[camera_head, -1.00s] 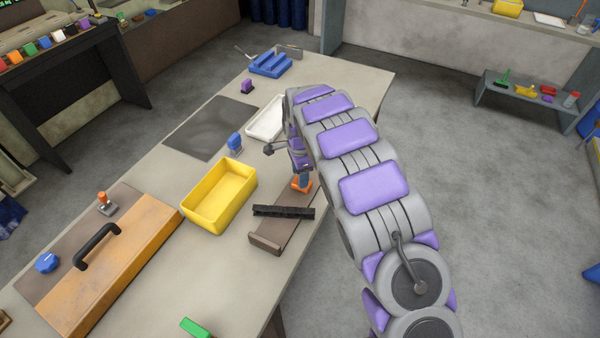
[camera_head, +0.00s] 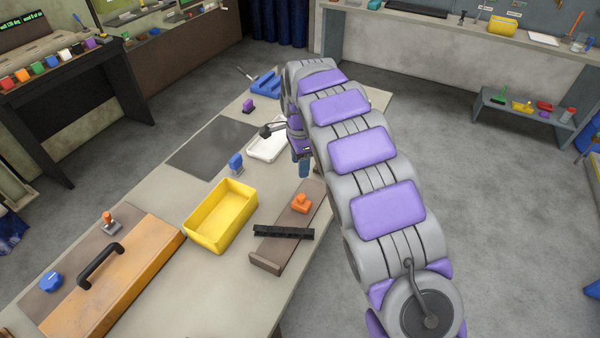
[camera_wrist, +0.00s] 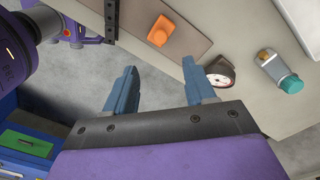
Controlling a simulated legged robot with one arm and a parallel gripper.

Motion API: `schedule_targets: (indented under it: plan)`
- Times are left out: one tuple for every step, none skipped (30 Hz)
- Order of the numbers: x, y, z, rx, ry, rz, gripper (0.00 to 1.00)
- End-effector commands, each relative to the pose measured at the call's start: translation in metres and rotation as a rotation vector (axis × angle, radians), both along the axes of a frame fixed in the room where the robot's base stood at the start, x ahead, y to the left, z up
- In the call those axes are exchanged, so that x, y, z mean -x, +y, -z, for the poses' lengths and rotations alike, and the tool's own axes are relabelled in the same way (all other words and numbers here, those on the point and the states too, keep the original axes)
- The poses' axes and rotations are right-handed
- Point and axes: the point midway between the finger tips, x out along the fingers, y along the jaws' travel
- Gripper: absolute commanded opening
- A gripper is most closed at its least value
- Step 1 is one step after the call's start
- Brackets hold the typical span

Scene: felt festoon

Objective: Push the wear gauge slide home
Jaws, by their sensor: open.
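The wear gauge seems to be the brown board (camera_head: 290,217) on the table's right edge. An orange knob (camera_head: 301,203) stands on its upper part, and a black ridged bar (camera_head: 283,233) crosses its lower part. My gripper (camera_head: 304,172) is beyond and above the knob, apart from it. In the wrist view, my open, empty gripper (camera_wrist: 160,67) has two blue fingers spread apart. The orange knob (camera_wrist: 159,31) on the brown board (camera_wrist: 130,17) shows past the fingertips. Whether the slide is seated cannot be told.
A yellow bin (camera_head: 220,217) stands left of the board. A white tray (camera_head: 268,141) and a blue object (camera_head: 236,163) lie farther back. A round dial (camera_wrist: 220,72) and a teal-capped item (camera_wrist: 290,84) show in the wrist view. Open floor lies to the right.

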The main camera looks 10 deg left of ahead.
Motion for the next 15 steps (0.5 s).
schedule_targets:
  plan:
    - [-0.001, 0.001, -0.01, -0.002, -0.006, -0.001, 0.55]
    - [-0.002, 0.001, -0.014, -0.002, -0.006, -0.001, 0.55]
    - [-0.002, 0.001, -0.019, -0.002, -0.006, -0.001, 0.55]
    - [-0.001, 0.001, -0.021, -0.001, -0.004, -0.001, 0.55]
    - [-0.001, 0.001, -0.024, 0.0, -0.003, -0.001, 0.55]
    - [-0.001, 0.001, -0.026, 0.0, -0.001, -0.001, 0.55]
    - [-0.001, 0.001, -0.028, 0.0, -0.001, -0.001, 0.55]
    - [0.0, 0.0, -0.029, 0.0, 0.0, -0.001, 0.55]
    - [0.0, 0.0, -0.03, 0.0, 0.0, -0.001, 0.55]
    - [0.0, 0.0, -0.03, 0.0, 0.0, 0.0, 0.55]
    - [0.0, 0.0, -0.03, 0.0, 0.0, 0.0, 0.55]
    - [0.0, 0.0, -0.03, 0.0, 0.0, 0.0, 0.55]
    - [0.0, 0.0, -0.03, 0.0, 0.0, 0.0, 0.55]
    - [0.0, 0.0, -0.03, 0.0, 0.0, 0.0, 0.55]
    - [0.0, 0.001, -0.03, 0.0, 0.0, 0.0, 0.55]
